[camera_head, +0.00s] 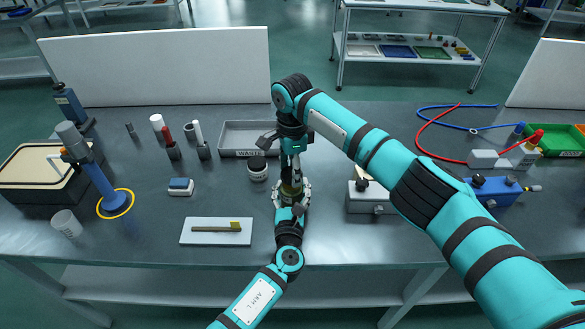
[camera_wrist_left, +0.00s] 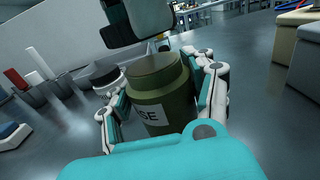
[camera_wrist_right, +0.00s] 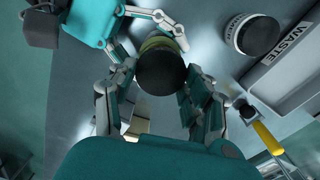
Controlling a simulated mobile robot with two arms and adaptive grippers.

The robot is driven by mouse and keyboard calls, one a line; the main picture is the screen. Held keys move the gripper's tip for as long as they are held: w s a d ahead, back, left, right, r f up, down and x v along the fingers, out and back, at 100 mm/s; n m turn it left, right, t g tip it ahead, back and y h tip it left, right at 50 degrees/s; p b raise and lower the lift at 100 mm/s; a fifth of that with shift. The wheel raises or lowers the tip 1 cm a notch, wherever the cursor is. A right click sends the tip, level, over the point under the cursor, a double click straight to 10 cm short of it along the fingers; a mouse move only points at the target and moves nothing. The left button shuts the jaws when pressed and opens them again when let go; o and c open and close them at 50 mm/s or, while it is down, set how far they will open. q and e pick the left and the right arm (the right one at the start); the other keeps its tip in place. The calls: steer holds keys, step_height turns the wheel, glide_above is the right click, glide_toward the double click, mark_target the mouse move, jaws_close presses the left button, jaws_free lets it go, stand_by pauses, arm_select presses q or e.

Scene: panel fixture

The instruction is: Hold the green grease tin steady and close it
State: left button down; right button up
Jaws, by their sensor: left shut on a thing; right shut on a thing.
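The green grease tin (camera_wrist_left: 165,112) stands upright, olive with a white label partly reading "SE". My left gripper (camera_wrist_left: 164,100) is shut around its body, one finger on each side. The olive lid (camera_wrist_left: 152,68) is at the top of the tin, apparently level; I cannot tell how tightly it sits. In the head view, the tin (camera_head: 291,189) is small and partly covered by my arms. My right gripper (camera_head: 291,168) points down from above, shut on the lid. In the right wrist view, the lid's shaded dark top (camera_wrist_right: 162,75) lies between its fingers; their contact is hard to see.
A round black-lidded container (camera_head: 257,167) stands close left of the tin, before the grey waste tray (camera_head: 232,136). A white board with a brush (camera_head: 215,231) lies at front left. A metal box fixture (camera_head: 369,199) stands to the right. The bench front between is clear.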

mark_target(292, 194)
steer(key=shift+f, duration=0.1)
steer(key=shift+s+f, duration=0.1)
steer(key=shift+f, duration=0.7)
steer(key=shift+s+f, duration=0.1)
steer(key=shift+f, duration=0.3)
steer(key=shift+f, duration=0.35)
steer(key=shift+c, duration=1)
steer(key=m, duration=0.3)
steer(key=shift+r, duration=0.1)
steer(key=o, duration=0.9)
steer(key=shift+c, duration=0.2)
